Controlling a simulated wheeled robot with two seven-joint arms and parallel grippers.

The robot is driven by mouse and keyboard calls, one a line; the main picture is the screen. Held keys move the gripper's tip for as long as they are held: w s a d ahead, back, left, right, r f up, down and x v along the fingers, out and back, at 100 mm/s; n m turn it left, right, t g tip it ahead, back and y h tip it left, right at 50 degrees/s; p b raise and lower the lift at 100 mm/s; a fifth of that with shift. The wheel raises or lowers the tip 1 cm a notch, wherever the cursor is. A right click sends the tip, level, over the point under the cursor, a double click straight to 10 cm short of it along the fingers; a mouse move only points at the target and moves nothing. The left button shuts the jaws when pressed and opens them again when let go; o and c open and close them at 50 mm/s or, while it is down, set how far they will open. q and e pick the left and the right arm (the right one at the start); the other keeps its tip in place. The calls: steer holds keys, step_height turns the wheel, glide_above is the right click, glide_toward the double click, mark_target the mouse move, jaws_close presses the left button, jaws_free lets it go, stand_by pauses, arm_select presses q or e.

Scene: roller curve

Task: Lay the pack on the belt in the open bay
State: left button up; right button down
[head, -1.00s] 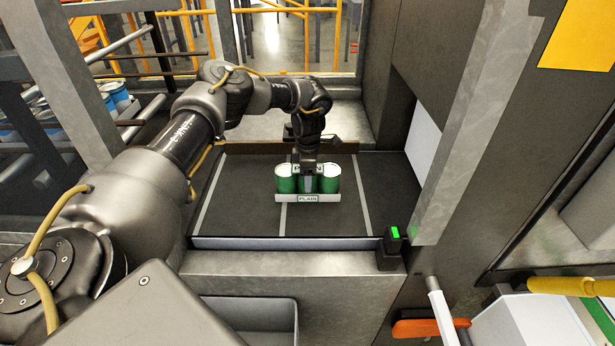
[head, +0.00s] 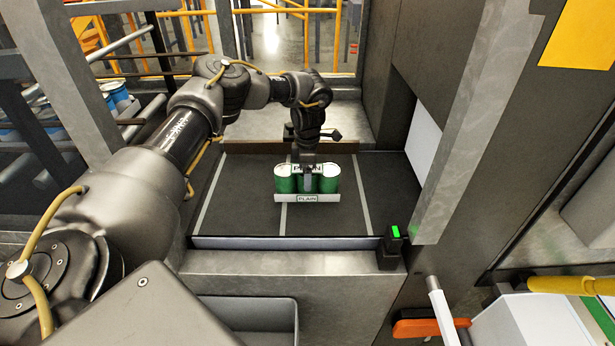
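The pack is a group of green cans with white tops in a white tray (head: 308,198) labelled PLAIN. It sits upright on or just above the dark belt (head: 245,205), over the middle white line; I cannot tell if it touches. My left gripper (head: 307,182) is directly above the pack, with its lower end among the cans. Its fingers are too small and hidden to show whether they are open or shut. The belt bay is open at the front and marked with white cross lines. My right gripper is not in view.
A small post with a green light (head: 394,233) stands at the bay's front right corner. A metal wall (head: 470,110) bounds the right side. An empty grey bin (head: 255,318) is below the front ledge. Blue cans (head: 117,95) stand on a rack at left.

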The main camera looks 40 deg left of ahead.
arm_select(q)
step_height(320, 180, up, 10)
steer(key=shift+f+b, duration=0.15)
steer(key=shift+b, duration=0.9)
steer(key=shift+r, duration=0.5)
